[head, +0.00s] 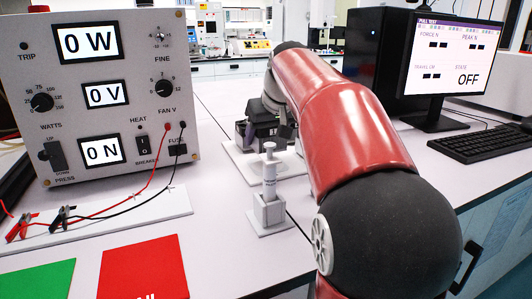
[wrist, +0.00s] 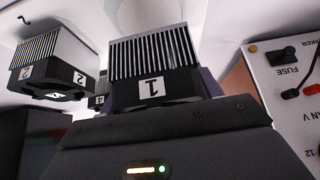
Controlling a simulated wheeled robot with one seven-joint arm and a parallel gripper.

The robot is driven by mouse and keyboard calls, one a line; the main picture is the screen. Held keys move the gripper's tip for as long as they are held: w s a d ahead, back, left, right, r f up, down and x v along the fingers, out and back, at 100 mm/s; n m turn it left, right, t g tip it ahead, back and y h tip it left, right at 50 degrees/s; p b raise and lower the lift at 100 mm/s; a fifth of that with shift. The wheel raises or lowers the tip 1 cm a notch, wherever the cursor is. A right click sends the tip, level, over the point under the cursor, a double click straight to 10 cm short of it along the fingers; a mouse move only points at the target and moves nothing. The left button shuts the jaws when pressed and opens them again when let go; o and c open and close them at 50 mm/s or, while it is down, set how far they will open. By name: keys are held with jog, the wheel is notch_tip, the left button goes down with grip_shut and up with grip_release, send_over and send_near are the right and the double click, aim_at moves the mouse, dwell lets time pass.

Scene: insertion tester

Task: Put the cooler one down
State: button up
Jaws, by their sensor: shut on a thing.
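Cooler one (wrist: 152,75), a finned grey heat sink on a black base with a white "1" label, is in my gripper (wrist: 160,92), seen in the wrist view. The gripper is shut on it, with a dark purplish finger at each side. A similar cooler marked "2" (wrist: 50,65) is to its left, apart from it. In the head view my gripper (head: 276,112) is low over the bench at the white plate (head: 238,163), behind my red arm. Dark blocks show there, partly hidden. I cannot tell whether cooler one touches the plate.
A syringe (head: 269,170) stands in a grey holder (head: 268,213) in front of the plate. A power panel (head: 105,100) with red and black leads stands left. Green (head: 38,279) and red (head: 143,268) pads lie front left. A monitor (head: 450,60) and keyboard (head: 485,143) are right.

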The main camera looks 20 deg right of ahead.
aim_at(274, 129)
jog(key=shift+f+b, duration=0.35)
jog(key=shift+f, duration=1.55)
jog(key=shift+f, duration=0.15)
jog(key=o, duration=1.2)
jog(key=shift+s+r, duration=0.1)
jog(key=shift+r, duration=0.3)
jog(key=p+v, duration=0.1)
jog(key=v, duration=1)
jog(key=shift+s+r, duration=0.15)
